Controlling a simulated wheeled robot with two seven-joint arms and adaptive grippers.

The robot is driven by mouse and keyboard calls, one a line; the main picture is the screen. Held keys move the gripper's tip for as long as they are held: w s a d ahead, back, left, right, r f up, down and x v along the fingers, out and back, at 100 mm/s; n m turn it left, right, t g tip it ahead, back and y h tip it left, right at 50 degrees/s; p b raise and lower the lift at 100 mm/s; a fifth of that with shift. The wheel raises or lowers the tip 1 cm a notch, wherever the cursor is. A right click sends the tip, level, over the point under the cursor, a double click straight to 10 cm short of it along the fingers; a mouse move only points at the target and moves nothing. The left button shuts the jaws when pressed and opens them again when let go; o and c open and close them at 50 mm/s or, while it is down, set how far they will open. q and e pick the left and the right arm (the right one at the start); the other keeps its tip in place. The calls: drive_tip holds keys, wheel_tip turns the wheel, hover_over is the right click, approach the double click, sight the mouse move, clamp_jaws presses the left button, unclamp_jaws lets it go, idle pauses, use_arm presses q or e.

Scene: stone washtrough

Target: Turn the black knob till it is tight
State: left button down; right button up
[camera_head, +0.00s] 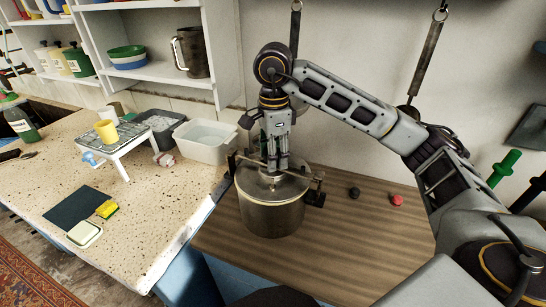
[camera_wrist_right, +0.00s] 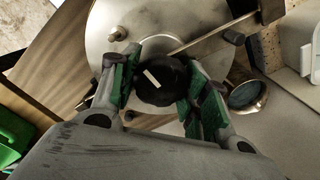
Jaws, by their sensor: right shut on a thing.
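A steel pot (camera_head: 270,214) with a round metal lid (camera_head: 262,183) stands on the wooden counter. My right gripper (camera_head: 274,168) points down over the lid. In the right wrist view the black knob (camera_wrist_right: 160,83), with a short white mark on top, sits between the green-padded fingers of my right gripper (camera_wrist_right: 164,86), which is shut on it. The pale lid (camera_wrist_right: 155,22) lies behind the knob, and a metal bar (camera_wrist_right: 215,36) runs off from beside it. The knob is hidden by the fingers in the head view. My left gripper is not in view.
A black ball (camera_head: 354,193) and a red one (camera_head: 396,200) lie right of the pot. The wooden counter's front is clear.

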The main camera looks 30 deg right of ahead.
drive_tip(key=shift+m+p, duration=0.5)
drive_tip(key=shift+m, duration=2.8)
drive_tip(key=shift+m+p, duration=0.65)
drive_tip(key=shift+m, duration=2.95)
drive_tip(key=o, duration=0.9)
drive_tip(key=shift+c, duration=0.2)
